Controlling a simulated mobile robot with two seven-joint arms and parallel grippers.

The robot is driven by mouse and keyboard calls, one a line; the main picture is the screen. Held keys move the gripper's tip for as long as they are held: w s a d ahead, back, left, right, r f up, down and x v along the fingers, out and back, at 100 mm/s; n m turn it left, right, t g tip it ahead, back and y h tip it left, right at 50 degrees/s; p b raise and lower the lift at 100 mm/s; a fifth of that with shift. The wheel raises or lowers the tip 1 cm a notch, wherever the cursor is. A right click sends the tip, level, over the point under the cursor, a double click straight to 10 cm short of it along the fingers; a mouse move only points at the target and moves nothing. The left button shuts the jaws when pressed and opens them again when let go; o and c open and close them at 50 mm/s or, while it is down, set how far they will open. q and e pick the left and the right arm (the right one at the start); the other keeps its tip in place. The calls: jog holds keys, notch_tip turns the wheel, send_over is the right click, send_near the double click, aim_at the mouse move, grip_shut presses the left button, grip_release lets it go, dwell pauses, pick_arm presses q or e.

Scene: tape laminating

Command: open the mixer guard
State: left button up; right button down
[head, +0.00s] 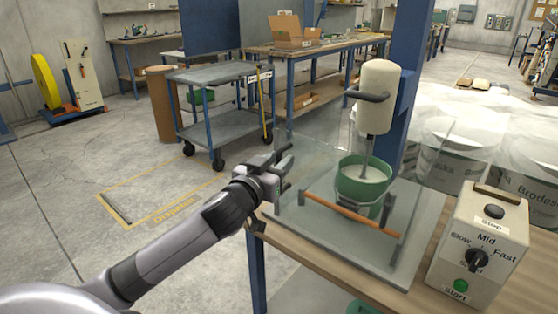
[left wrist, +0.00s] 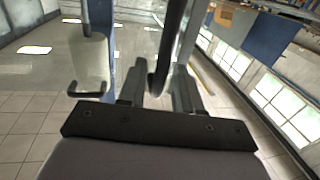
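The mixer has a cream cylindrical head (head: 378,97) with a dark side handle and a shaft reaching into a green bucket (head: 350,187). The mixer head also shows there (left wrist: 88,65). My right gripper is out of view.
A blue post (head: 408,50) rises behind the mixer. White drums (head: 465,150) stand behind. A grey cart (head: 218,75) is at the back left.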

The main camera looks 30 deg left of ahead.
pick_arm(q)
jog(key=shift+w, duration=0.35)
grip_shut()
jog(key=shift+s, duration=0.15)
